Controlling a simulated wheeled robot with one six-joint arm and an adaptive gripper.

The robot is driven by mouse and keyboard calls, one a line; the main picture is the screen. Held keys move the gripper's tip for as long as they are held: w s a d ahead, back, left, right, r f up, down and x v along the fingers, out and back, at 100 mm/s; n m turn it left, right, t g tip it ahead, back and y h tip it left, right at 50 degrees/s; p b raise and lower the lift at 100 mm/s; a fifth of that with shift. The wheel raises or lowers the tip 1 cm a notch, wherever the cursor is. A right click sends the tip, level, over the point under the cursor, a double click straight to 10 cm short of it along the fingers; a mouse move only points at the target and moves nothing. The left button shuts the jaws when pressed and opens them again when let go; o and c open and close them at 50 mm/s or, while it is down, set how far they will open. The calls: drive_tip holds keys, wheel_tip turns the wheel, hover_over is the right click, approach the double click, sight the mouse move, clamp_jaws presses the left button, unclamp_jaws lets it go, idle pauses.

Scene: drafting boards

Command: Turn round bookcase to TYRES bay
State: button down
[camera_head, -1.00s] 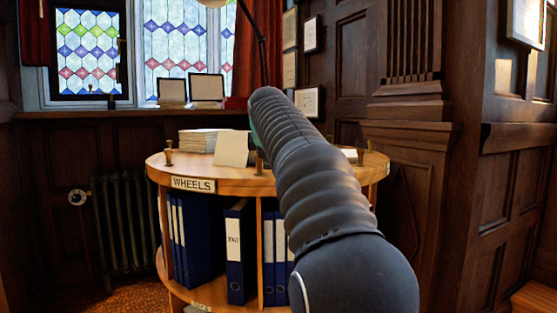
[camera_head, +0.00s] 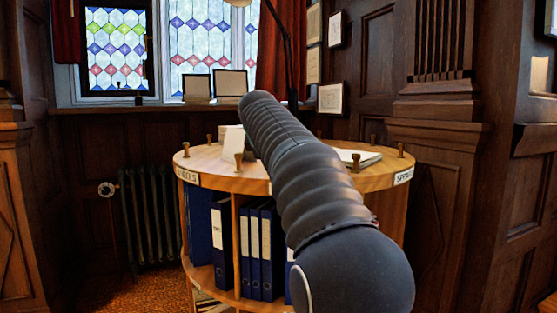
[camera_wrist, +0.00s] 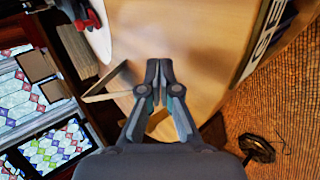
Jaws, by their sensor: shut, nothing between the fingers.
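The round wooden bookcase (camera_head: 330,183) stands in front of me, with a flat top and open bays below. Its WHEELS label (camera_head: 187,177) is at the left of the rim. Another label (camera_head: 403,177), starting with SP, is at the right edge. No TYRES label is readable. Small brass pegs (camera_head: 356,161) stand around the top's rim. My arm hides the middle of the rim, and my gripper is hidden in the head view. In the wrist view my gripper (camera_wrist: 158,67) is shut and empty over the bookcase top (camera_wrist: 205,40); I cannot tell whether it touches anything.
Blue binders (camera_head: 258,250) fill the front bays. A pale card (camera_head: 234,143) and an open book or papers (camera_head: 357,156) are on top. A radiator (camera_head: 150,215) stands at the left wall. Dark panelling (camera_head: 440,200) is close at the right. Patterned carpet (camera_head: 110,296) shows at front left.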

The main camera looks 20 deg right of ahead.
sight(239, 157)
drive_tip(key=shift+w+a, duration=0.5)
drive_tip(key=shift+a, duration=0.25)
drive_tip(key=shift+w+a, duration=0.45)
drive_tip(key=shift+a, duration=0.25)
drive_tip(key=shift+m+g+h, duration=0.3)
drive_tip(key=shift+m+h, duration=0.2)
drive_tip(key=shift+m, duration=0.1)
drive_tip(key=shift+w+a, duration=1.05)
drive_tip(key=shift+a, duration=0.2)
drive_tip(key=shift+w+a, duration=1)
drive_tip(key=shift+a, duration=0.2)
drive_tip(key=shift+d, duration=0.1)
drive_tip(key=shift+s+d+r, duration=0.25)
drive_tip(key=shift+s+r, duration=0.2)
drive_tip(key=shift+s, duration=0.1)
